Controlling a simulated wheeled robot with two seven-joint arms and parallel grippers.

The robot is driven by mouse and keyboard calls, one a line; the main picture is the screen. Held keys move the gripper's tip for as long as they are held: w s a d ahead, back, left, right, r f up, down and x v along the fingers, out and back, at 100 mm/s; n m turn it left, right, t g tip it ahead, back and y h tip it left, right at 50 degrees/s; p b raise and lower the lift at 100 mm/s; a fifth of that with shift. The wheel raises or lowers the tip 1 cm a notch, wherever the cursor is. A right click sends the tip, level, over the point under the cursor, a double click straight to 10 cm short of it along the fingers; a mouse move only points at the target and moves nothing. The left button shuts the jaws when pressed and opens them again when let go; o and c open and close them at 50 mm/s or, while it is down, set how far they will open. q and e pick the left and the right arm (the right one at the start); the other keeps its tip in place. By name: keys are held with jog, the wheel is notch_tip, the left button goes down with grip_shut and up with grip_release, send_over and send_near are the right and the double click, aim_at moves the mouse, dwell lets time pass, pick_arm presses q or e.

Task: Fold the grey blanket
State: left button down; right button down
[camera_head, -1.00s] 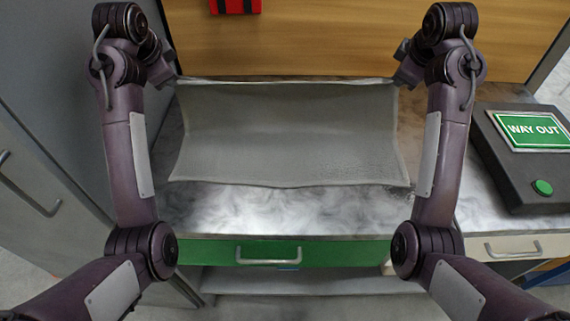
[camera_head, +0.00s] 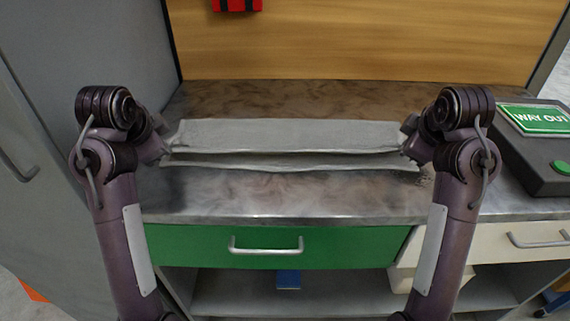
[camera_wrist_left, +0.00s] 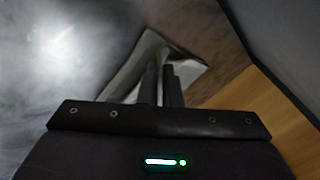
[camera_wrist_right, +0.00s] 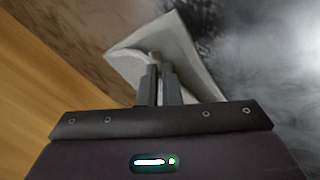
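The grey blanket (camera_head: 290,134) lies across the middle of the metal worktop in the head view, doubled over into a long narrow strip with a gap between its upper and lower layers. My left gripper (camera_wrist_left: 165,72) is shut on a corner at the blanket's left end. My right gripper (camera_wrist_right: 160,70) is shut on a corner at its right end. In the head view the fingers of both grippers are largely hidden behind the wrists. The upper layer's front edge hangs a little above the lower layer.
A dark box with a green WAY OUT sign (camera_head: 538,118) and green button stands at the right. A wooden panel (camera_head: 360,40) rises behind the worktop (camera_head: 270,205). A grey cabinet is at left. A green drawer (camera_head: 200,247) is below. The worktop front is clear.

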pick_arm(q)
jog(key=shift+s+f+b, duration=0.15)
jog(key=shift+f+b, duration=0.15)
jog(key=shift+f, duration=0.35)
pick_arm(e)
jog(key=shift+s+f, duration=0.15)
jog(key=shift+f, duration=0.5)
pick_arm(q)
jog(key=c, duration=1.3)
grip_release()
pick_arm(e)
jog(key=c, duration=1.3)
grip_release()
pick_arm(q)
jog(key=shift+r, duration=0.1)
pick_arm(e)
jog(key=shift+r, duration=0.1)
